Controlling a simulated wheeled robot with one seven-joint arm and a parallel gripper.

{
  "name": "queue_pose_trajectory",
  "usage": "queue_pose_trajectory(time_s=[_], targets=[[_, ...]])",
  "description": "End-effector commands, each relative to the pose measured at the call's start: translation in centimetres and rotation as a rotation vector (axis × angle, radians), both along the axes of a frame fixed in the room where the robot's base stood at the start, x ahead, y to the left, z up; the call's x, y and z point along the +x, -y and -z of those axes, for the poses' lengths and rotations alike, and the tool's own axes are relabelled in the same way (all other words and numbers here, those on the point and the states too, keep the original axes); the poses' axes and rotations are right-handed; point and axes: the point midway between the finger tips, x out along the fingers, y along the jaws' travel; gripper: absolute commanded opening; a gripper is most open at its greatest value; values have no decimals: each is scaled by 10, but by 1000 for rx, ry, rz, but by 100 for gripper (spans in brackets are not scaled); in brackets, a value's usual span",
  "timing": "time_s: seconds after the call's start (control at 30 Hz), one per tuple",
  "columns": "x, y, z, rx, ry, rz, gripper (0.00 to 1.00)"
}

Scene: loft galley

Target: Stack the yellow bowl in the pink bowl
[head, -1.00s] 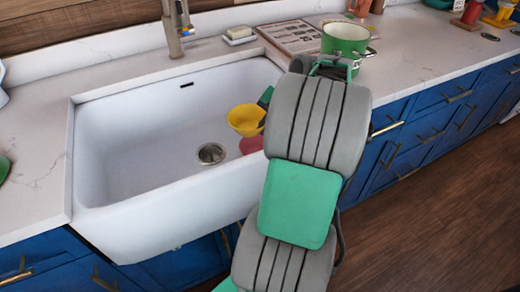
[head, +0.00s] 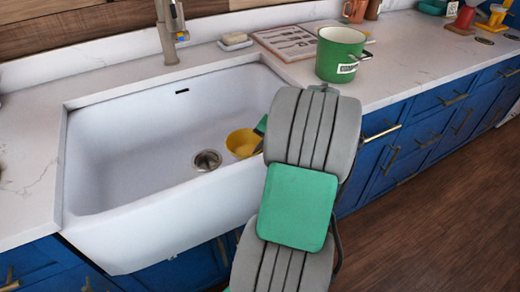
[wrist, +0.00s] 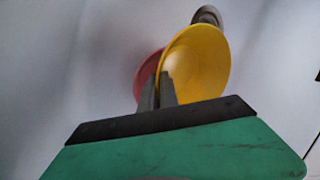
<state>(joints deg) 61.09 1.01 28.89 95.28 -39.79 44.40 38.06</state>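The yellow bowl (head: 241,143) is low in the white sink, right of the drain. In the wrist view, the yellow bowl (wrist: 203,62) is tilted, and my gripper (wrist: 158,88) has its narrow fingers close together on its near left rim. The pink bowl (wrist: 147,70) shows as a red-pink edge left of and behind the yellow bowl, which covers most of it. I cannot tell whether the two bowls touch. In the head view, the pink bowl is hidden, and my arm covers most of the gripper.
The sink (head: 140,150) has raised walls around the bowls, with clear floor left of the drain (head: 207,160). A faucet (head: 170,30) stands behind it. A green pot (head: 340,55) stands on the counter to the right, near a soap dish (head: 235,41).

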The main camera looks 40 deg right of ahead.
Motion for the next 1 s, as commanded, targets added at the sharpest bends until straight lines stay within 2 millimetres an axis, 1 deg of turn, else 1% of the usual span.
queue_pose_trajectory(time_s=[0.03, 0.2, 0.27, 0.57, 0.67, 0.77, 0.9, 1.0], targets=[[0, 0, 0, 0, 0, 0, 8], [0, 0, 0, 0, 0, 0, 22], [0, 0, 0, 0, 0, 0, 26], [0, 0, -3, -1, 1, 0, 26], [0, 1, -14, -3, 0, -1, 26], [-9, 6, -35, -3, 1, 3, 26], [-26, 13, -70, -3, 1, 4, 26], [-37, 17, -93, -3, 1, 3, 26]])
